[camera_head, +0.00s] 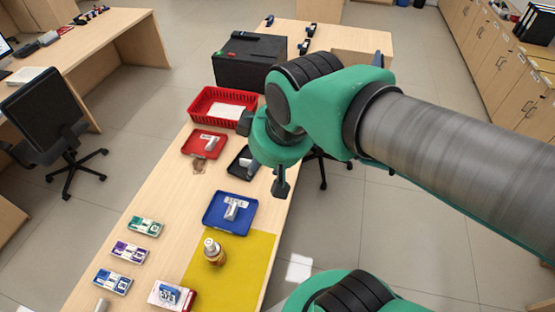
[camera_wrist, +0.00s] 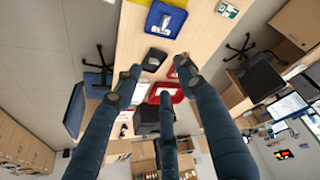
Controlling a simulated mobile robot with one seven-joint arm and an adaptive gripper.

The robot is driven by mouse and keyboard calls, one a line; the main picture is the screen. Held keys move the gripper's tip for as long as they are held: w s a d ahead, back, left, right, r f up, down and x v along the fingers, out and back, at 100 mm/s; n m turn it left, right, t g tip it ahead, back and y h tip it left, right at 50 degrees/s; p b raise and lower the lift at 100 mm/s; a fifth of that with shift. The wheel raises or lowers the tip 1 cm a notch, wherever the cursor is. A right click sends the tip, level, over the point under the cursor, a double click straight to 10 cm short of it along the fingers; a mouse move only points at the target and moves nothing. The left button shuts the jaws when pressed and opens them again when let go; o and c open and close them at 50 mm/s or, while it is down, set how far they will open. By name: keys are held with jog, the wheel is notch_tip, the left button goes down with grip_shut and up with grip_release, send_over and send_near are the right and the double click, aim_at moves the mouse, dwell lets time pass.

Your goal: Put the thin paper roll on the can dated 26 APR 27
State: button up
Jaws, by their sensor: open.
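The pale piece in the blue tray (camera_head: 234,207) is roughly T-shaped. A small pale cylinder (camera_head: 101,305), perhaps a paper roll, is at the bottom edge. No date is readable, so I cannot tell which piece is the dated can. My gripper (camera_head: 263,155) is open and empty above the counter's right edge, beside the black tray. Its spread fingers also show in the wrist view (camera_wrist: 158,82).
A red basket (camera_head: 197,107) and a dark box (camera_head: 250,62) stand beyond the trays. A bottle (camera_head: 213,252) stands on a yellow mat (camera_head: 245,262). Counter between packs and trays is clear.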

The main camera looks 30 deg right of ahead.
jog(key=s+m, duration=0.1)
jog(key=s+d+r+m, duration=0.1)
jog(key=s+r+m, duration=0.1)
jog(key=shift+s+d+r+t, duration=0.1)
jog(key=shift+d+t, duration=0.2)
jog(key=shift+d, duration=0.1)
notch_tip(320, 180, down, 4)
jog(key=b, duration=0.4)
jog(key=shift+f, duration=0.2)
jog(key=shift+r, duration=0.1)
dwell(1.0)
